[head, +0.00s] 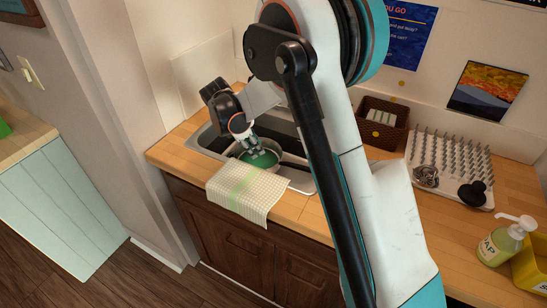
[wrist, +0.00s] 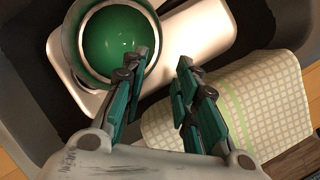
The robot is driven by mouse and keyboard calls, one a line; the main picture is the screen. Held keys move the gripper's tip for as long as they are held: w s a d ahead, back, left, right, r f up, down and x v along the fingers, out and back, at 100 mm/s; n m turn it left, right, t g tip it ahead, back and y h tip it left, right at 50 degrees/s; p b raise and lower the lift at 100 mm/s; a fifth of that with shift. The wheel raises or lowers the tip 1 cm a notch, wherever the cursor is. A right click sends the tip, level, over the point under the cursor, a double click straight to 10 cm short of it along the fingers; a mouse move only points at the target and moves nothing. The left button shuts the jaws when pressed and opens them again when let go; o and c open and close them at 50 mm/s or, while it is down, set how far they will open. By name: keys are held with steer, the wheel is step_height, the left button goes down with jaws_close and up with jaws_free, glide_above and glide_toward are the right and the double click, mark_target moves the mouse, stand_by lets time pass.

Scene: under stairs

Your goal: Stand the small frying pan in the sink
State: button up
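A round vessel with a green inside and a pale metallic rim (wrist: 113,42) lies in the sink; it also shows in the head view (head: 262,159). I cannot tell whether it is the small frying pan or a bowl; no handle is clear. It rests over a pale, flat, rounded piece (wrist: 200,32). The sink (head: 209,143) is set in the wooden counter, partly hidden by my arm. My gripper (wrist: 163,62) is open and empty, its fingers apart, with the left finger beside the vessel's right rim. It reaches down over the sink in the head view (head: 254,150).
A checked cloth (head: 240,191) hangs over the counter's front edge beside the sink. A spiked drying rack (head: 450,152) holds a metal item (head: 426,176) and a black item (head: 474,193). A brown basket (head: 383,122) stands behind. A soap bottle (head: 503,241) stands at the right.

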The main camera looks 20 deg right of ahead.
steer(key=s+d+r+m+t+y, duration=0.3)
steer(key=s+r+m, duration=0.5)
steer(key=s+r, duration=0.8)
steer(key=s+m+t, duration=0.1)
steer(key=s+m, duration=0.4)
steer(key=s, duration=0.3)
steer(key=s+d+r+m+t+y, duration=0.1)
steer(key=s+m+t, duration=0.1)
steer(key=s+m, duration=0.3)
steer(key=s, duration=0.4)
steer(key=shift+d+r, duration=0.25)
steer(key=shift+d, duration=0.05)
